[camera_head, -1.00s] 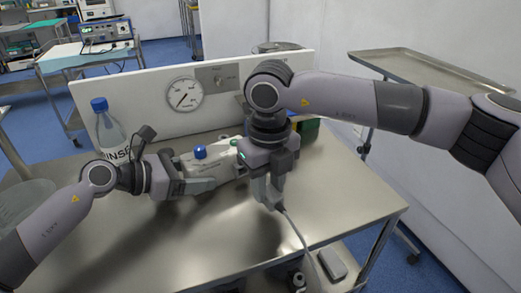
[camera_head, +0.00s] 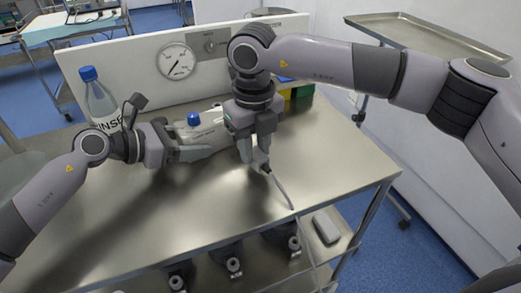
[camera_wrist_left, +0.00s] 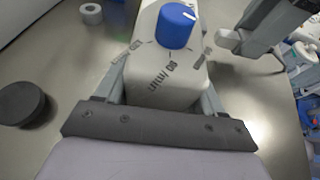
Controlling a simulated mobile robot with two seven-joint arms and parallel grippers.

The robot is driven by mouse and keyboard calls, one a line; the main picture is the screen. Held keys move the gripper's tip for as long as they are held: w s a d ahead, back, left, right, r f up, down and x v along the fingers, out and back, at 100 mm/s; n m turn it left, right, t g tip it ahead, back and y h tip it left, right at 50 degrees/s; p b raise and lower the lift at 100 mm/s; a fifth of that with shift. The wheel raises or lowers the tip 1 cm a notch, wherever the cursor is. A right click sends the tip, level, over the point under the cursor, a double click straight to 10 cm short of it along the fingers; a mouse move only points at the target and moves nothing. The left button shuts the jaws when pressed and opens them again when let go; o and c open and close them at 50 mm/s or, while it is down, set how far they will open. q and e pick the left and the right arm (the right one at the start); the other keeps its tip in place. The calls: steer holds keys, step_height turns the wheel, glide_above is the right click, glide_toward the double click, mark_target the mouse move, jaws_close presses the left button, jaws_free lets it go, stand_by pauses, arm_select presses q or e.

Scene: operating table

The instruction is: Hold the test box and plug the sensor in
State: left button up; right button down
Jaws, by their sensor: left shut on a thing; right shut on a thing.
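The test box (camera_head: 207,131) is a white body with a blue knob (camera_head: 194,118) on top, lying on the steel table. It also shows in the left wrist view (camera_wrist_left: 165,88), with printed lettering around the knob. My left gripper (camera_head: 200,150) is shut on the box from the left, one finger on each side. My right gripper (camera_head: 253,158) is shut on the grey sensor plug (camera_head: 262,168), close to the right of the box. A cable (camera_head: 281,189) trails from the plug over the table's front edge. The socket on the box cannot be made out.
A white panel with a round gauge (camera_head: 176,61) stands behind. A rinse bottle (camera_head: 99,104) is at the left. Green and yellow bins (camera_head: 301,91) stand behind my right gripper. The table (camera_head: 190,215) is bare in front. A lower shelf (camera_head: 350,237) holds several items.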

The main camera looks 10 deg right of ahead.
steer(key=shift+w+a, duration=0.15)
steer(key=shift+w, duration=0.25)
arm_select(q)
steer(key=shift+d, duration=0.1)
arm_select(e)
steer(key=shift+w+a, duration=0.35)
steer(key=shift+w, duration=0.4)
steer(key=shift+w+a, duration=0.3)
steer(key=shift+w, duration=0.4)
stand_by(1.0)
steer(key=c, duration=0.7)
jaws_free()
steer(key=shift+c, duration=0.2)
step_height(320, 180, up, 12)
steer(key=shift+s, duration=0.1)
arm_select(q)
steer(key=o, duration=1.4)
steer(key=shift+c, duration=0.2)
